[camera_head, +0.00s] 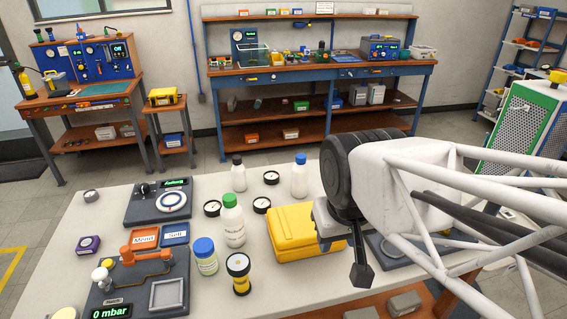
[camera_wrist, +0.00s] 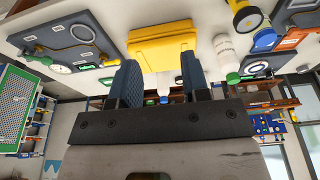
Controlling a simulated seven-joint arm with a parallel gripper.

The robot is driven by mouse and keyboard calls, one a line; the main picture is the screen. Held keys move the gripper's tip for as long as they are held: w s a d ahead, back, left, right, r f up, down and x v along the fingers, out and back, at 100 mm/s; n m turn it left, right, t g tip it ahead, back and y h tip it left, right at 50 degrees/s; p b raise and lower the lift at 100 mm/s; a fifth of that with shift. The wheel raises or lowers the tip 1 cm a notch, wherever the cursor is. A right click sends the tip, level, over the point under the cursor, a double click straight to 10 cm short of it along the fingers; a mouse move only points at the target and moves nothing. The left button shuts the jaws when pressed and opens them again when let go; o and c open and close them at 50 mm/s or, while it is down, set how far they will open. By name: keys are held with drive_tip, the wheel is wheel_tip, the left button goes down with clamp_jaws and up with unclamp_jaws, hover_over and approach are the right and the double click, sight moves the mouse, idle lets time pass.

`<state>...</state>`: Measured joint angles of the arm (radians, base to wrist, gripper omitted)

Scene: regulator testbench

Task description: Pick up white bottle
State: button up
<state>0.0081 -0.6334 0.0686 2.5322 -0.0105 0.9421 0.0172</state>
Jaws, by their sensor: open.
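Several white bottles stand upright on the pale table. A large one with a green cap (camera_head: 232,222) is left of the yellow case; it also shows in the wrist view (camera_wrist: 224,52). A white bottle with a blue cap (camera_head: 300,180) stands behind the case, and a smaller one with a black cap (camera_head: 238,178) stands farther left. The frames do not show which one is meant. My gripper (camera_head: 361,270) is above the table at the case's right side, apart from the bottles. In the wrist view its two blue fingers (camera_wrist: 160,80) are spread and empty.
The yellow case (camera_head: 303,232) lies between my gripper and the green-capped bottle. A blue-capped jar (camera_head: 205,256), a yellow-black gauge (camera_head: 239,273) and grey test devices (camera_head: 160,202) occupy the left. Small dark gauges (camera_head: 262,205) lie among the bottles. Workbenches (camera_head: 320,72) stand behind.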

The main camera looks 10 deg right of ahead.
drive_tip(key=o, duration=0.5)
drive_tip(key=shift+a, duration=0.1)
drive_tip(key=m+t+y, duration=0.2)
drive_tip(key=m+y, duration=0.9)
drive_tip(key=m, duration=0.7)
approach(232, 214)
drive_tip(key=s+a+r, duration=0.3)
drive_tip(key=s, duration=0.2)
drive_tip(key=w+d+f+m+t, duration=0.1)
drive_tip(key=w+f+m+t, duration=0.1)
drive_tip(key=w+m, duration=0.4)
drive_tip(key=shift+w+m+t, duration=0.4)
drive_tip(key=shift+t, duration=0.2)
drive_tip(key=shift+w+f, duration=0.1)
drive_tip(key=shift+f, duration=0.1)
drive_tip(key=shift+x, duration=1.2)
drive_tip(key=shift+a, duration=0.1)
